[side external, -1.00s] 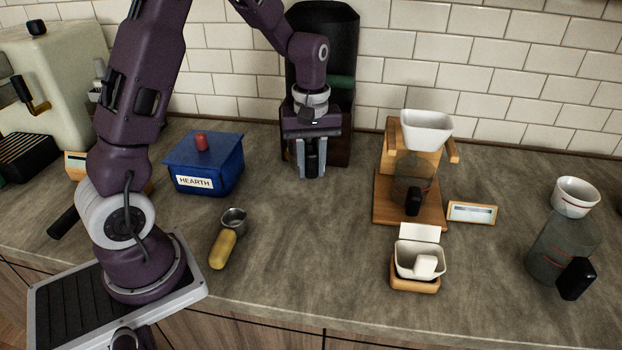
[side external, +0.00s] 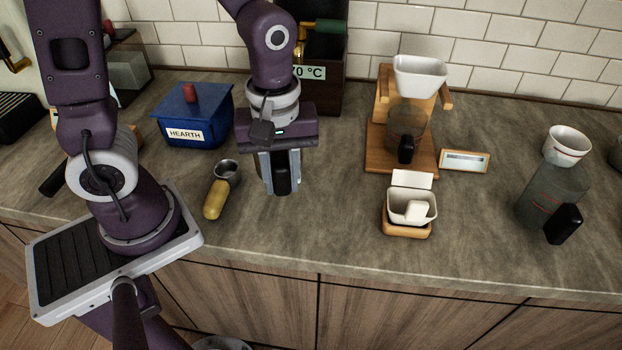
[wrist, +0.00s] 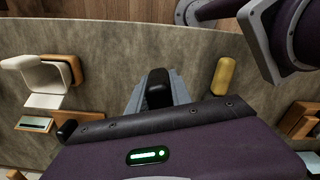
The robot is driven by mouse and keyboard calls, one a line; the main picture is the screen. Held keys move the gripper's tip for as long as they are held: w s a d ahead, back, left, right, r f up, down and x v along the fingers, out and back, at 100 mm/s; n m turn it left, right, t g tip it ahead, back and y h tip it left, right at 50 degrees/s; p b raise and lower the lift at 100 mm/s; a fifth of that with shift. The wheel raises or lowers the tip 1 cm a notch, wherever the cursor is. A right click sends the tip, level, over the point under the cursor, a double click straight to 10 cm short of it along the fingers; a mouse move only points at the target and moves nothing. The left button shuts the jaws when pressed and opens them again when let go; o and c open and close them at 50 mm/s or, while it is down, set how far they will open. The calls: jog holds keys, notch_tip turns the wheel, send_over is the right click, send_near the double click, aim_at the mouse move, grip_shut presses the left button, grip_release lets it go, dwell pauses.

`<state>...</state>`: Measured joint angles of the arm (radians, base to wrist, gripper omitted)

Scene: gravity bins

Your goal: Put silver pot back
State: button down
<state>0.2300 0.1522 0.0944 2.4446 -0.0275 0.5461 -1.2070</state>
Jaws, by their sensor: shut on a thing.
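My gripper (side external: 280,188) is over the counter, right of the yellow-handled scoop. Its fingers are shut on a black piece (side external: 282,177), which looks like a handle. In the wrist view the black piece (wrist: 158,88) sits between the grey fingers (wrist: 158,95). I cannot tell whether it belongs to the silver pot. No silver pot body is clearly visible; the gripper may hide it. The only plainly silver vessel on the counter is the small cup of the scoop (side external: 226,171).
A blue HEARTH box (side external: 193,117) stands behind left. A wooden dripper stand (side external: 375,140) with a glass carafe (side external: 404,122), a white dish on a wooden base (side external: 408,230), a small display (side external: 464,161) and a glass jug (side external: 545,195) are to the right. Counter between gripper and stand is clear.

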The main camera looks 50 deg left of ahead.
dwell(0.4)
jog(key=w+d+m, duration=0.3)
jog(key=w+d, duration=0.1)
jog(key=d, duration=0.3)
jog(key=shift+d+m, duration=0.15)
jog(key=shift+m, duration=0.15)
jog(key=shift+r, duration=0.1)
jog(key=shift+f, duration=3)
jog(key=shift+f, duration=0.55)
jog(key=c, duration=1.1)
grip_release()
